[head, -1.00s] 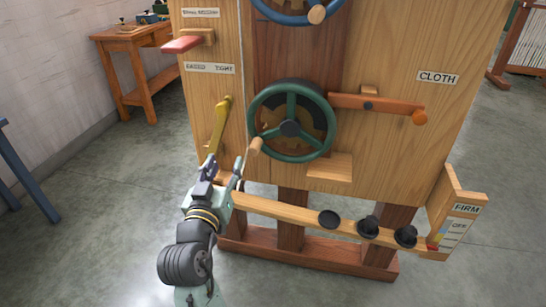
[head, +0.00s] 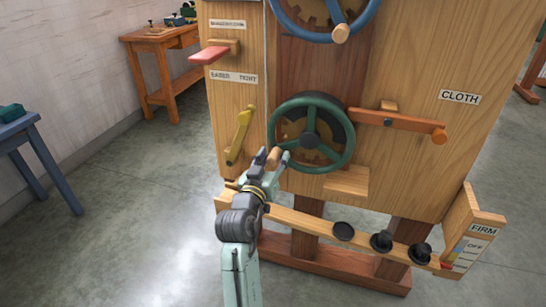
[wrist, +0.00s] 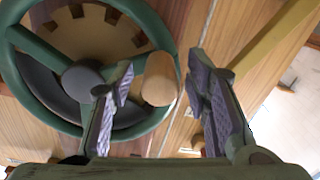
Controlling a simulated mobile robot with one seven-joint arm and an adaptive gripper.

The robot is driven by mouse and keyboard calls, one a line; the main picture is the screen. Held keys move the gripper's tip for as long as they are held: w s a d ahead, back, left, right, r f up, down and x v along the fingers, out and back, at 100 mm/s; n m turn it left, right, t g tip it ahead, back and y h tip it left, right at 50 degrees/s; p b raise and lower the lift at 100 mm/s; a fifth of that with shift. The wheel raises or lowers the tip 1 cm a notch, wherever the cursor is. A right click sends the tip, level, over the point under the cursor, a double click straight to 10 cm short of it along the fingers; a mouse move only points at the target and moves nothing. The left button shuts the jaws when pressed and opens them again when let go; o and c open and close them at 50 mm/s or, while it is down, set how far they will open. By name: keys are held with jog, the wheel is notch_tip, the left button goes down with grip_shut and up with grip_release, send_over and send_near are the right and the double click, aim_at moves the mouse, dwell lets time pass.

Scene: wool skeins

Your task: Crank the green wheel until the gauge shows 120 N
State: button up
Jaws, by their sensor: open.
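The green wheel (head: 352,134) is mounted on the wooden panel, with a dark hub and a wooden gear behind it. Its wooden crank handle (head: 273,157) sits at the wheel's lower left. In the wrist view the handle (wrist: 159,79) stands out between the two fingers. My gripper (head: 272,155) is open around or just short of the handle; its fingers (wrist: 165,90) show a gap on the right side, with the left finger close to the handle.
A blue wheel (head: 338,12) is above the green one. A yellow lever (head: 239,136) is left of my gripper, and an orange lever (head: 405,124) is to the right. A wooden beam with black knobs (head: 382,240) runs below.

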jog(key=shift+c, duration=0.4)
grip_shut()
dwell(0.5)
